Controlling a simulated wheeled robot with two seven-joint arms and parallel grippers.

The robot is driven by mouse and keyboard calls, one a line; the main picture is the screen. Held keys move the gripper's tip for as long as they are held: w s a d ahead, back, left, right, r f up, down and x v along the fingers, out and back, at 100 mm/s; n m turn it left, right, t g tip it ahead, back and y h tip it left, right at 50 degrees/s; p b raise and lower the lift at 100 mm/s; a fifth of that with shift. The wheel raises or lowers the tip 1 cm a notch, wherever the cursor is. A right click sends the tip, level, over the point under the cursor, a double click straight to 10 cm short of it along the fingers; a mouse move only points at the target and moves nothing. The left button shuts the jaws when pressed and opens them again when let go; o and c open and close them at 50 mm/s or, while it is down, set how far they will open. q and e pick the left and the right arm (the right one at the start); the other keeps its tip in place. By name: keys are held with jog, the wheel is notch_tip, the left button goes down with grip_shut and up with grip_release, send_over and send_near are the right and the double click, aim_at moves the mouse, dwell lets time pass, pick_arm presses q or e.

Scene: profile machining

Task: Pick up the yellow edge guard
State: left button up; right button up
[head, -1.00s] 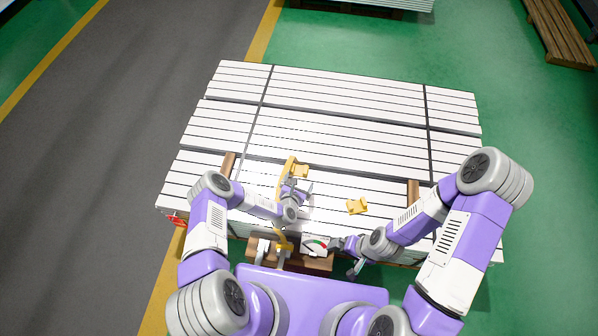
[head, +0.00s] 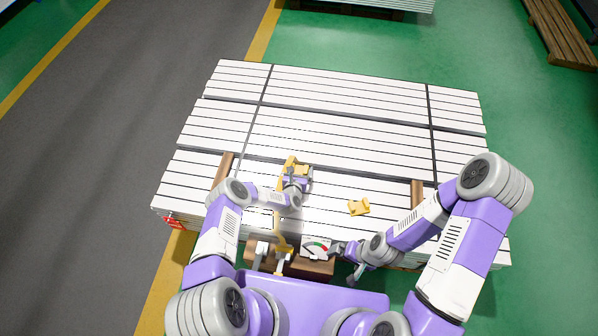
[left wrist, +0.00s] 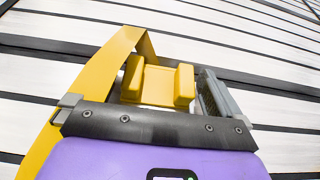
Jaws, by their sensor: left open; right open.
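A yellow edge guard (head: 303,169) lies on the white profiles beside a yellow strap (head: 279,212). In the left wrist view the guard (left wrist: 158,84) shows its raised sides, with the strap (left wrist: 95,75) on its left. My left gripper (head: 297,180) is open just at the guard, with one finger on each side of it in the left wrist view (left wrist: 145,98). Its dark front edge hides the guard's near part, and I cannot tell whether it touches. A second yellow edge guard (head: 358,207) lies apart to the right. My right gripper (head: 354,273) is open and low near the stack's front edge.
The stack of white profiles (head: 345,120) fills the middle, with clear room beyond the guards. A small wooden stand (head: 312,266) with a dial panel (head: 317,248) is at the front. Wooden battens (head: 417,192) stick up at both sides.

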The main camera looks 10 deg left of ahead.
pick_arm(q)
jog(key=shift+r, duration=0.1)
jog(key=c, duration=0.8)
